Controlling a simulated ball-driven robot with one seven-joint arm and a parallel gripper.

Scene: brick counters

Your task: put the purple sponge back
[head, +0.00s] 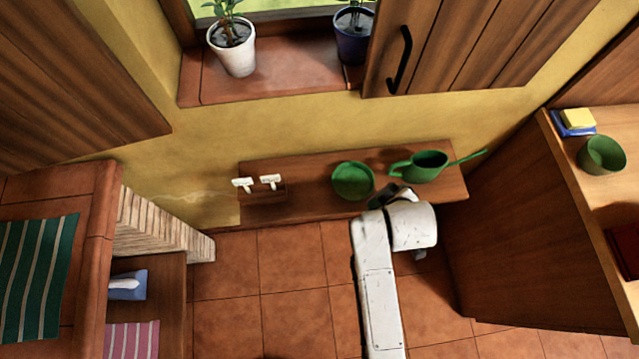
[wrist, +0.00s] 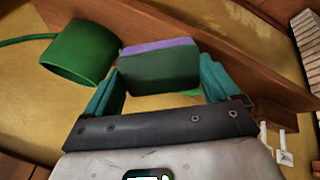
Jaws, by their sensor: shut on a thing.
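The purple sponge (wrist: 158,47) is between the teal fingers of my gripper (wrist: 163,72) in the wrist view. Its dark green face is towards the camera and a purple strip shows along its top. The gripper is shut on it. In the head view my arm's end is at the wooden wall shelf, beside a round green dish (head: 352,181) and a green watering can (head: 428,165). The sponge and fingers are hidden there behind my wrist. In the wrist view the can (wrist: 80,52) is left of the sponge, and a bit of green shows under it.
On the right counter (head: 575,165) are a blue-and-yellow sponge or block (head: 576,120) and a green cup (head: 602,154). Potted plants stand on the sill above. The tiled floor (head: 280,300) is clear.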

